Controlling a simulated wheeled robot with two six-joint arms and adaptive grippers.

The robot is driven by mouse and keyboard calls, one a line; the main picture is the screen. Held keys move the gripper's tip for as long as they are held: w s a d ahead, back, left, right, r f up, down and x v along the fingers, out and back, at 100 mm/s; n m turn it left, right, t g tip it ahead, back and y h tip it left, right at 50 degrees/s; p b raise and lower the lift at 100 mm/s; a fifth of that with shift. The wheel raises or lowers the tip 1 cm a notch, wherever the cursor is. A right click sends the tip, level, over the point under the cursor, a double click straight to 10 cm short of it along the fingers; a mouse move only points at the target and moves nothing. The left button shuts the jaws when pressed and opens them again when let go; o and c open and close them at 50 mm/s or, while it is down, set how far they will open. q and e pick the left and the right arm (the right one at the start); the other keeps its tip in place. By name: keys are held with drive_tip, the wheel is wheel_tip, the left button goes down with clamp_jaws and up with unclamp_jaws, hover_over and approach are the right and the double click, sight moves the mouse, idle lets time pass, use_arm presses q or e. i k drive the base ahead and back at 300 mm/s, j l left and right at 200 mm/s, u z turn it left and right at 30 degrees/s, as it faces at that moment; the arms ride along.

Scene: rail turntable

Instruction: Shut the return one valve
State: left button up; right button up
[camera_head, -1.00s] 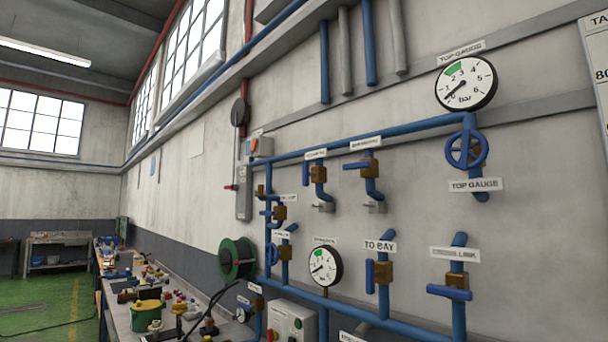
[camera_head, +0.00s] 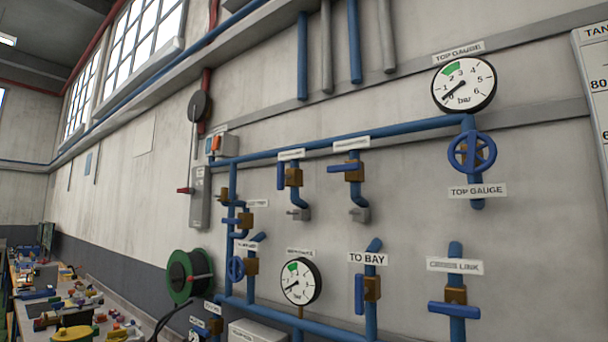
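Blue pipes with several labelled valves run along the wall. No label that I can read says return one. Two upper outlet valves have labels too blurred to read. The left one (camera_head: 293,178) has its blue lever upright, along its pipe. The right one (camera_head: 354,170) has its lever level, across its pipe. Lower left are a lever valve (camera_head: 244,220) and a small handwheel valve (camera_head: 237,268), also with unreadable labels. The TO BAY valve (camera_head: 371,288) has an upright lever. The CROSS LINK valve (camera_head: 455,309) has a level lever. Neither gripper is in view.
A top gauge (camera_head: 464,83) sits above a blue handwheel (camera_head: 471,154) at the right. A lower gauge (camera_head: 300,282) and a green hose reel (camera_head: 190,276) are on the wall. A cluttered bench (camera_head: 40,310) stands at the lower left.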

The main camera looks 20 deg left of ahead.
sight(280, 176)
drive_tip(key=i+j+z, duration=0.1)
drive_tip(key=j, duration=0.65)
drive_tip(key=i+j+z, duration=0.1)
drive_tip(key=i+j, duration=0.15)
drive_tip(key=j, duration=0.45)
drive_tip(key=i+j+z, duration=0.1)
drive_tip(key=j, duration=0.65)
drive_tip(key=i+j+z, duration=0.1)
drive_tip(key=j, duration=0.7)
drive_tip(key=i+j+z, duration=0.1)
drive_tip(key=j, duration=0.65)
